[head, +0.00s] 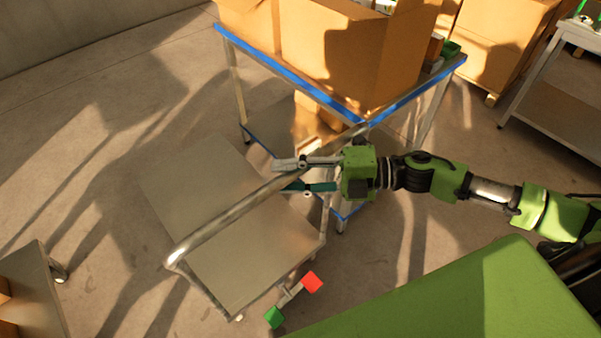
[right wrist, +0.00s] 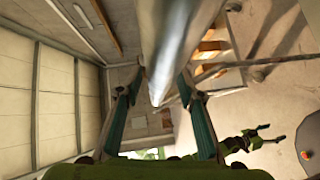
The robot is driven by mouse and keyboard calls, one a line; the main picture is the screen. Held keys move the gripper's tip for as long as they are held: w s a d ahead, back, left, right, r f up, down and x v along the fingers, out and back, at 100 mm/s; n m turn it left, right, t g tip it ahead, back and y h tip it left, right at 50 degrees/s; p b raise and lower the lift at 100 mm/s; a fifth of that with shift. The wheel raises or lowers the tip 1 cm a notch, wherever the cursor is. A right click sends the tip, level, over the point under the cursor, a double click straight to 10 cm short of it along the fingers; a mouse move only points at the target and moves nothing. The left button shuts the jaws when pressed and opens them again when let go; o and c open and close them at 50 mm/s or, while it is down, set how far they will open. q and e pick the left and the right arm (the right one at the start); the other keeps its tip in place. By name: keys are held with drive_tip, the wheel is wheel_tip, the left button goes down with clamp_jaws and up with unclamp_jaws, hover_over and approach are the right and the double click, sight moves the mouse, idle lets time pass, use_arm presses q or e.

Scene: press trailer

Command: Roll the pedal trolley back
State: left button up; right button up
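The pedal trolley is a grey metal cart with a flat deck (head: 215,205) and a round handle bar (head: 225,215) running diagonally above it. A red pedal (head: 312,282) and a green pedal (head: 273,317) sit on a crossbar at its near lower end. My right gripper (head: 305,174) is at the bar's upper right half, one finger on each side of the bar. In the right wrist view the bar (right wrist: 172,50) runs between the fingers (right wrist: 160,90), which stand apart. My left gripper (right wrist: 275,133) shows only in the right wrist view, small, fingers spread and empty.
A blue-edged table (head: 290,72) with cardboard boxes (head: 330,55) stands just behind the trolley. Another metal table (head: 560,105) is at the right, and a low cart (head: 35,290) at lower left. The floor to the left is clear.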

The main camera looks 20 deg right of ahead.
drive_tip(key=v, duration=1.2)
drive_tip(key=shift+a, duration=0.1)
idle(0.4)
